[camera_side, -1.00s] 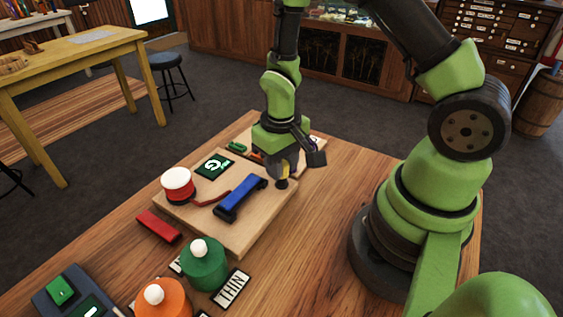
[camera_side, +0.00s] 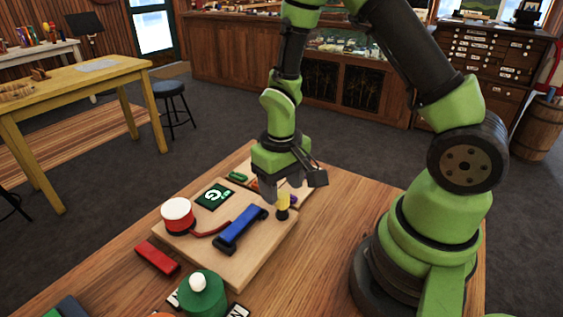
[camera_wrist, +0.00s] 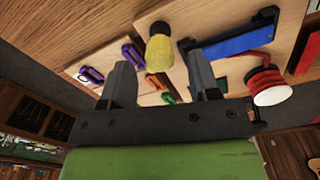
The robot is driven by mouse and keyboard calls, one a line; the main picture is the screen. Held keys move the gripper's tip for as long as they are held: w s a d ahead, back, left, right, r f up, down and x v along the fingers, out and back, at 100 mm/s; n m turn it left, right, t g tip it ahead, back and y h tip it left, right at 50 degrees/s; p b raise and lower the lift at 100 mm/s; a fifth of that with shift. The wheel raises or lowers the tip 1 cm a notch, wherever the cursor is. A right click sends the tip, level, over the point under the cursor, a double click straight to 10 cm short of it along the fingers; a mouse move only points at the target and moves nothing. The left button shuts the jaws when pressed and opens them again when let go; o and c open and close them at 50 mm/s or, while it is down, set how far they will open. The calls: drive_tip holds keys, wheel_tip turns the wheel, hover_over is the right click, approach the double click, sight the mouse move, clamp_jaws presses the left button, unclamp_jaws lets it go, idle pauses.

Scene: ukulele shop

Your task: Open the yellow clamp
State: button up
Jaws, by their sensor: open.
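The yellow clamp (camera_side: 282,203) shows in the side view as a short yellow piece with a black end, at the right part of the wooden board (camera_side: 262,258). In the wrist view the yellow clamp (camera_wrist: 159,52) is a rounded yellow body with a black end. My gripper (camera_side: 272,194) is open, pointing down right at the clamp. In the wrist view the fingers of my gripper (camera_wrist: 158,66) stand apart, one on each side of the yellow body, with visible gaps. I cannot tell how deep it sits between them. The clamp's other parts are hidden.
A blue clamp-like bar (camera_side: 240,230) lies close to the left of the yellow clamp. A red-and-white spool (camera_side: 178,216), a dark tile (camera_side: 215,196) and small purple (camera_wrist: 133,53), orange and green pieces are nearby. A green pot (camera_side: 202,295) stands in front.

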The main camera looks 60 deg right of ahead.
wheel_tip(320, 180, up, 8)
drive_tip(key=shift+f, duration=0.25)
wheel_tip(320, 180, up, 9)
drive_tip(key=t, duration=0.3)
hover_over(281, 194)
drive_tip(key=s+a, duration=0.2)
drive_tip(key=s, duration=0.1)
drive_tip(key=s+a+r+t+y, duration=0.2)
drive_tip(key=s+r+t, duration=0.2)
drive_tip(key=s+r, duration=0.2)
drive_tip(key=shift+s+a+r+m, duration=0.15)
drive_tip(key=shift+s+r+m, duration=0.25)
drive_tip(key=shift+s, duration=0.5)
